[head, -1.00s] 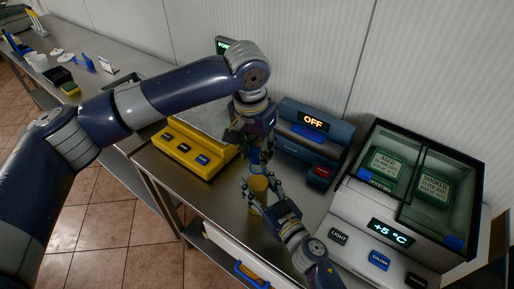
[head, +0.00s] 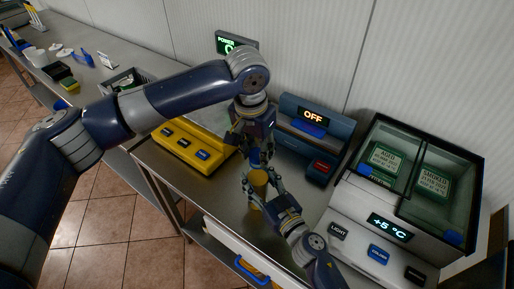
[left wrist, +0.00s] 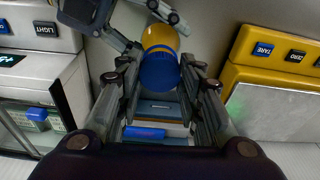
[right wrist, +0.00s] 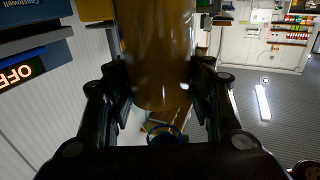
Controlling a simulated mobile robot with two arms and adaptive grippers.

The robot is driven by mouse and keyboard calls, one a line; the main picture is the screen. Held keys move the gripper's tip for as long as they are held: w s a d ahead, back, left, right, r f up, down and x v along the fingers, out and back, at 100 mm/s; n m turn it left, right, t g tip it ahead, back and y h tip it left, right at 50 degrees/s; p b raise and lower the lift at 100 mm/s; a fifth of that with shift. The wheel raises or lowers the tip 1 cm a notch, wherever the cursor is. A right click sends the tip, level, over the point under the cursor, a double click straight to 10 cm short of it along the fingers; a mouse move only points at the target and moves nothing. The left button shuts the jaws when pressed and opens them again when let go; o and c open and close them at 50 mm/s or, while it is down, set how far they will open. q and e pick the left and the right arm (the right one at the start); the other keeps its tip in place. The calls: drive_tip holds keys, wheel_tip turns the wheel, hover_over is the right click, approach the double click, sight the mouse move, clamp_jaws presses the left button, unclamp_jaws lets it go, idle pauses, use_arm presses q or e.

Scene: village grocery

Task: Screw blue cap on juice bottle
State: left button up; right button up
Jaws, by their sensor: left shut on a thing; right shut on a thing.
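The juice bottle, an amber-yellow cylinder (head: 259,184), is above the steel counter in the head view. My right gripper (head: 265,191) is shut on its body. In the right wrist view the bottle (right wrist: 157,55) fills the gap between the fingers. The blue cap (left wrist: 160,72) is in the left wrist view, in line with the yellow bottle (left wrist: 160,37) and at its end. My left gripper (head: 256,162) comes down from above and is shut on the cap, its fingers on both sides. I cannot tell whether the threads are engaged, as the joint is hidden.
A yellow scale (head: 190,148) with several buttons stands left of the grippers. A blue device reading OFF (head: 312,116) stands behind to the right. A glass-topped cooler (head: 352,215) fills the right side. Bare counter (head: 195,190) shows left of the bottle.

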use_arm(q)
drive_tip(key=shift+f, duration=0.45)
